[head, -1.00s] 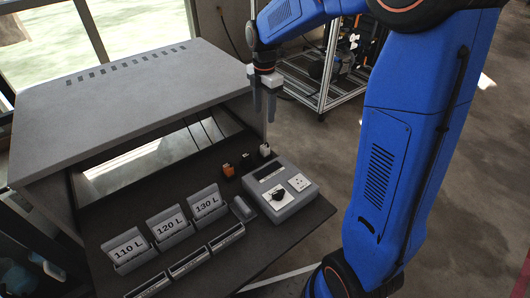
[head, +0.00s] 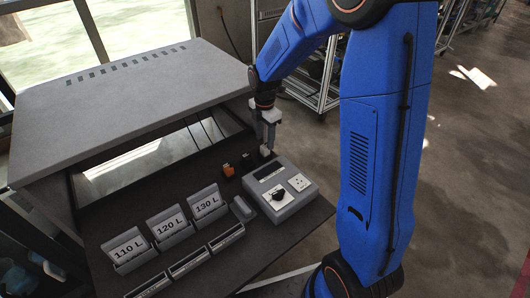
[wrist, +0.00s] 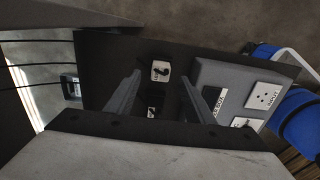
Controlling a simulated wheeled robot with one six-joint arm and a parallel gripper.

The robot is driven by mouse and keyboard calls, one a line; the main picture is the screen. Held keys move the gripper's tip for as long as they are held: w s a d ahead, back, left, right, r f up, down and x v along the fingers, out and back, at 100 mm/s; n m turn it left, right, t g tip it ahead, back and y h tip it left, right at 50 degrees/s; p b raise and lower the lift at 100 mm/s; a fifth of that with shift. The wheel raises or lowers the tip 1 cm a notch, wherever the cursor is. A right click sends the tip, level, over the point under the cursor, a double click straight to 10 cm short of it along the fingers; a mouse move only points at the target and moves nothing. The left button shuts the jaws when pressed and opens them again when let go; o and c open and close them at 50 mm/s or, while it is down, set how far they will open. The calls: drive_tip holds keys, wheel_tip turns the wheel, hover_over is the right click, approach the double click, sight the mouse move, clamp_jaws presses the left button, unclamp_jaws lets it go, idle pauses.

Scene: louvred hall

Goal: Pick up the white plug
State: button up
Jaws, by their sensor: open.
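The white plug (head: 265,151) stands on the dark bench top, just behind the grey control box. In the wrist view the white plug (wrist: 160,70) shows with a black mark on its face, in line with the gap between the fingertips. My gripper (head: 266,142) is open and points down, close above the plug in the head view. In the wrist view my gripper (wrist: 159,77) has one finger to each side of the plug's line, with nothing held. I cannot tell the exact height left between fingertips and plug.
An orange plug (head: 228,169) and a dark plug (head: 246,159) stand left of the white one. The control box (head: 297,204) with dial and socket is in front. Labelled bins (head: 168,226) are at the left. The grey hood (head: 120,95) rises behind.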

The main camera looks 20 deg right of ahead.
sight(265, 146)
drive_tip(key=shift+f, duration=2.2)
drive_tip(key=c, duration=1.1)
